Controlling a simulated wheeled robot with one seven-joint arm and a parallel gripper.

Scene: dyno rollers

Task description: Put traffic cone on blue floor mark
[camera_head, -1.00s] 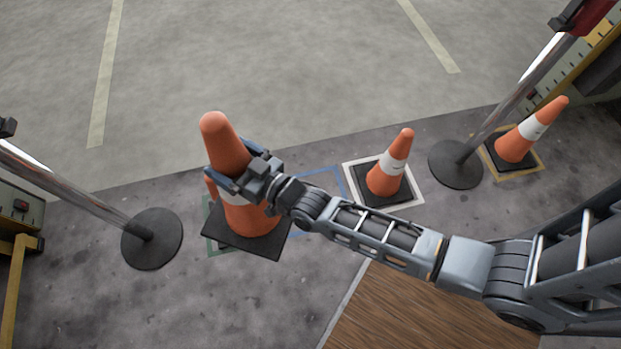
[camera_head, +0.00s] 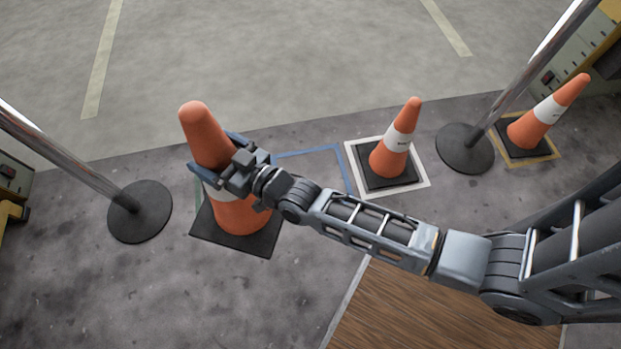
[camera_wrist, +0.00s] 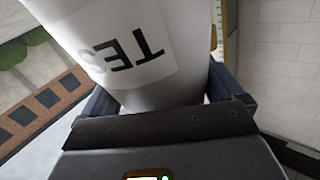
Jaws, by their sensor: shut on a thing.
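My gripper (camera_head: 238,160) is shut on an orange traffic cone (camera_head: 236,211) around its white band. The cone is roughly upright, leaning slightly, with its black square base below. It appears to be off the floor, but its underside is hidden. In the wrist view, the cone's white band (camera_wrist: 118,35) with black letters sits between the fingers. The blue floor mark (camera_head: 306,152) is an outline to the right of the held cone. My wrist and arm hide its near side. The visible inside of the mark is empty.
A cone (camera_head: 394,150) stands in a white mark just right of the blue one. Another cone (camera_head: 535,127) stands in a yellow mark farther right. Post bases stand at left (camera_head: 139,212) and right (camera_head: 465,148). A green mark (camera_head: 197,188) is mostly hidden behind the held cone.

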